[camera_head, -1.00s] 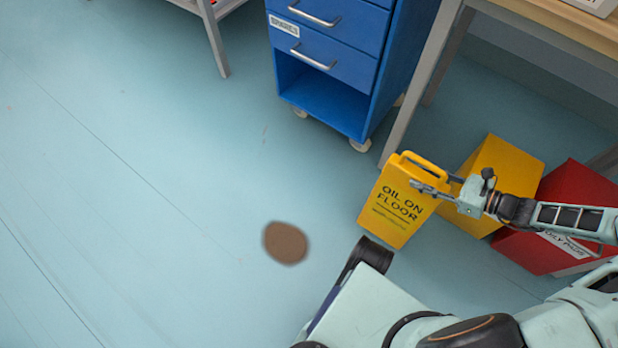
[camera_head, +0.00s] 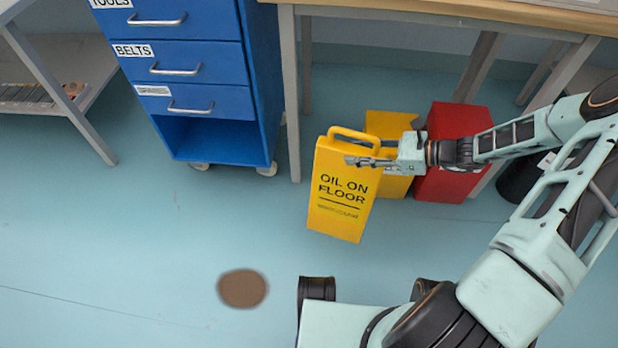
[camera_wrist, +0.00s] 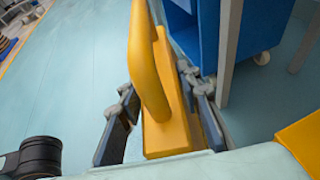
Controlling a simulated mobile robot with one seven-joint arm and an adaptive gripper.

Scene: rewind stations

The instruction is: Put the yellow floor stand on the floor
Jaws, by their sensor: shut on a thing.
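The yellow floor stand (camera_head: 341,196) reads "OIL ON FLOOR" and has a loop handle on top. My gripper (camera_head: 372,157) is shut on it near the handle in the head view. The stand hangs slightly tilted; whether its bottom edge touches the floor I cannot tell. In the wrist view the floor stand (camera_wrist: 165,125) stands between the two dark finger pads, with its handle reaching up towards the camera. A brown oil spot (camera_head: 242,288) lies on the floor (camera_head: 130,240) to the lower left of the stand.
A blue drawer cabinet (camera_head: 215,75) on castors stands behind, left of a wooden-topped table (camera_head: 430,12). A yellow box (camera_head: 392,125) and a red bin (camera_head: 455,122) stand by the table, right of the stand. The floor at left is open.

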